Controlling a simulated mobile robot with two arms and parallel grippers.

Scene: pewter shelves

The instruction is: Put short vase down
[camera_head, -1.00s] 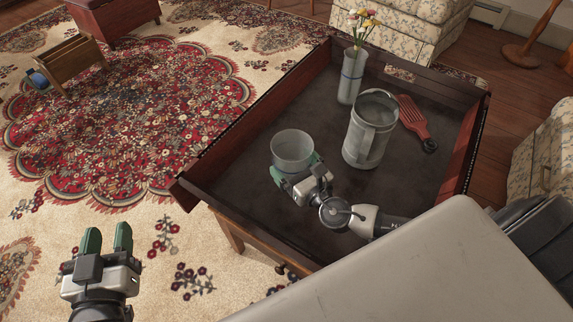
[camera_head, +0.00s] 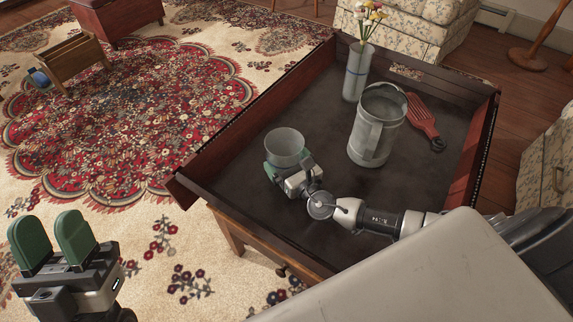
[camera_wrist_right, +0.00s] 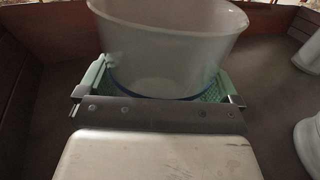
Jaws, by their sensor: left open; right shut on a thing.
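The short vase (camera_head: 285,146) is a pale translucent cup-like vessel inside the dark tray-top table (camera_head: 330,185), near its left corner. It stands upright. My right gripper (camera_head: 284,170) is shut on its lower part. In the right wrist view the vase (camera_wrist_right: 165,45) sits between the green finger pads of the right gripper (camera_wrist_right: 158,92), with a blue band low on it. I cannot tell whether its base touches the table surface. My left gripper (camera_head: 50,243) is open and empty over the rug, outside the table.
A grey metal pitcher (camera_head: 376,128) stands right of the vase. Raised wooden walls (camera_head: 255,110) edge the table. The surface between vase and pitcher is clear.

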